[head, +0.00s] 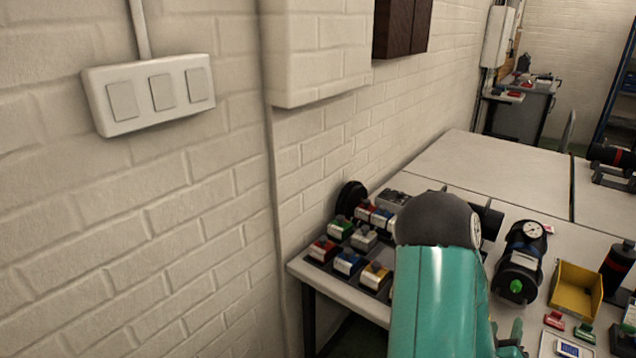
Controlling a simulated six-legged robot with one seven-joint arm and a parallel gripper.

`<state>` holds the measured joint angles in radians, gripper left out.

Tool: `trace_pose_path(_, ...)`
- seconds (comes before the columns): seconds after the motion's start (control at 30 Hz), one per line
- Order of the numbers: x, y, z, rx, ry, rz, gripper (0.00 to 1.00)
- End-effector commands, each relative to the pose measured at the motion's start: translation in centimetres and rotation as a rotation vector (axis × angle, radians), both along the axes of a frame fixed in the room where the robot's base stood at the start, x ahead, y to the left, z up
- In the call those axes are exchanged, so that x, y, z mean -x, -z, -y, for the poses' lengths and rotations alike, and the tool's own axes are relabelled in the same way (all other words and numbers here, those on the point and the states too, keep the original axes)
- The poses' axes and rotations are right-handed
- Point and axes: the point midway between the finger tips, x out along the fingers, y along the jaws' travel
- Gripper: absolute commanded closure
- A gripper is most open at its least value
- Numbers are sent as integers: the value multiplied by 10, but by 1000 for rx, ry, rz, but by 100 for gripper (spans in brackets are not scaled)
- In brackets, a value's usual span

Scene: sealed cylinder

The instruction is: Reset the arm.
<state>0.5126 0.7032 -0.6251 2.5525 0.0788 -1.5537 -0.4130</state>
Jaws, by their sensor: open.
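My own arm (435,290) rises from the bottom edge, with a teal link and a black rounded joint at its top. It stands in front of the near table and hides part of it. A small teal part (510,342) shows low to the right of the link; I cannot tell which part of me it is. I cannot make out my gripper or its fingertips in the head view.
The white table (470,170) holds several coloured switch boxes (348,262), a round gauge device (520,262), a yellow bin (575,290) and a black cylinder (617,265). A brick wall (180,250) with a switch plate (160,92) is at left. The table's far part is bare.

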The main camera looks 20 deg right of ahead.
Motion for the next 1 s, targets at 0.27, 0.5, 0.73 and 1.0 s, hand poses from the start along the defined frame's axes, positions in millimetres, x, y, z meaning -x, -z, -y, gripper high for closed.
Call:
trace_pose_path(0.27,-33,-5,-8,-115,-22,56,55)
trace_pose_path(0.5,-116,-21,-59,-437,-117,135,55)
trace_pose_path(0.73,-176,-54,-145,-726,-248,117,55)
trace_pose_path(1.0,-194,-108,-268,-985,-407,-29,55)
